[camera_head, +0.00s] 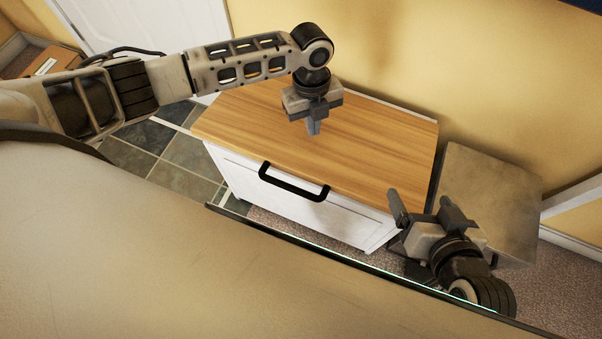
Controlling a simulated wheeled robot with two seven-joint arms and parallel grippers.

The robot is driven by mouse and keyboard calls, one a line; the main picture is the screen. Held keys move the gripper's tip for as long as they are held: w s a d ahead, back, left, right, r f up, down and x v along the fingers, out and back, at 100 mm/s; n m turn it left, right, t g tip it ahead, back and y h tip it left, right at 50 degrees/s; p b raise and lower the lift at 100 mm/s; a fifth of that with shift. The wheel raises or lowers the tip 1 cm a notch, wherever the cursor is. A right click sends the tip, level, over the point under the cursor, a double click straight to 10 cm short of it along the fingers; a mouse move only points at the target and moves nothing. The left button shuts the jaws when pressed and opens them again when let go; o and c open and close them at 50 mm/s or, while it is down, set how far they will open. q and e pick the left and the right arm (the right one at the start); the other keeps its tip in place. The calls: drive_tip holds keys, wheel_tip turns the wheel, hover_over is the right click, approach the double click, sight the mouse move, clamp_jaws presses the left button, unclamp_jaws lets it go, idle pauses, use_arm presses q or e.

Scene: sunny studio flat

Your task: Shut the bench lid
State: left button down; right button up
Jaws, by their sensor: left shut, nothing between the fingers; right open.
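The bench (300,210) is a white box with a wooden lid (360,145) and a black handle (293,187) on its front. The lid lies flat on the box, with no gap that I can see along its front edge. My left gripper (313,130) is shut and empty, pointing down over the middle of the lid; I cannot tell whether its fingertips touch the wood. My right gripper (425,203) is open and empty, to the right of the bench's front right corner.
A grey box-like cabinet (490,190) stands to the right of the bench. A yellow wall (400,60) runs behind both. A white door (150,25) is at the back left, with a cardboard box (48,62) at far left. Dark floor tiles (150,155) lie left of the bench.

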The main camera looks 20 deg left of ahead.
use_arm(q)
drive_tip(key=shift+f, duration=0.3)
use_arm(e)
drive_tip(key=shift+f, duration=0.3)
use_arm(q)
drive_tip(key=shift+f, duration=0.1)
drive_tip(key=shift+f+b, duration=0.3)
drive_tip(key=shift+b, duration=0.15)
drive_tip(key=shift+f, duration=0.15)
use_arm(e)
drive_tip(key=shift+a+f, duration=0.25)
drive_tip(key=shift+f, duration=0.45)
use_arm(q)
drive_tip(key=shift+f+b, duration=0.25)
drive_tip(key=shift+b, duration=0.05)
use_arm(e)
drive_tip(key=shift+w+a+f, duration=0.1)
drive_tip(key=shift+w+f, duration=0.05)
use_arm(q)
drive_tip(key=shift+f, duration=0.1)
use_arm(e)
drive_tip(key=shift+f, duration=0.1)
